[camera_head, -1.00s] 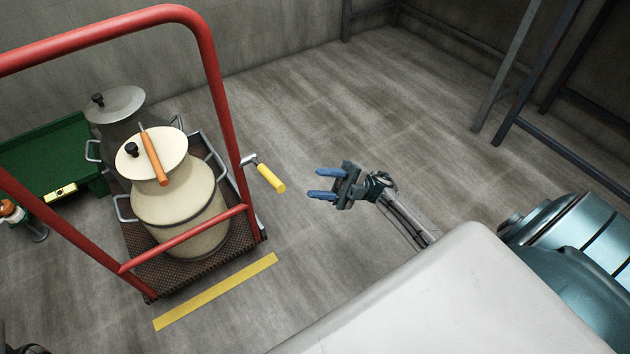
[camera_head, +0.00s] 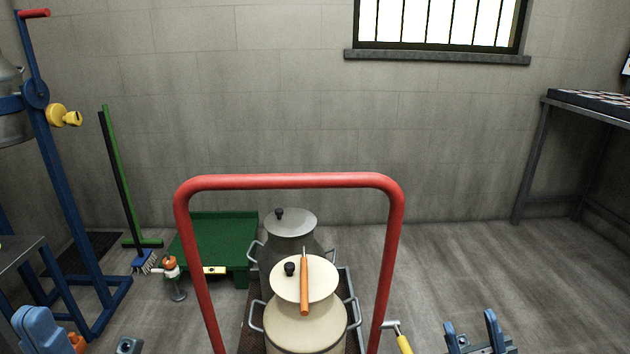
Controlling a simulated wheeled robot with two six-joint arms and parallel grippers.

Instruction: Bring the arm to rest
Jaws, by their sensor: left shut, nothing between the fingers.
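My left gripper (camera_head: 36,322) shows at the lower left corner, its blue fingers close together with nothing between them. It is cut off by the bottom edge. My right gripper (camera_head: 472,330) is at the bottom, right of the cart, with its two blue fingers apart and nothing between them. Most of both arms is out of view.
A cart with a red handle (camera_head: 290,181) stands in front, carrying a cream can (camera_head: 305,325) and a grey can (camera_head: 291,224). A green platform (camera_head: 225,235), a broom (camera_head: 118,175) and a blue stand (camera_head: 60,180) are left.

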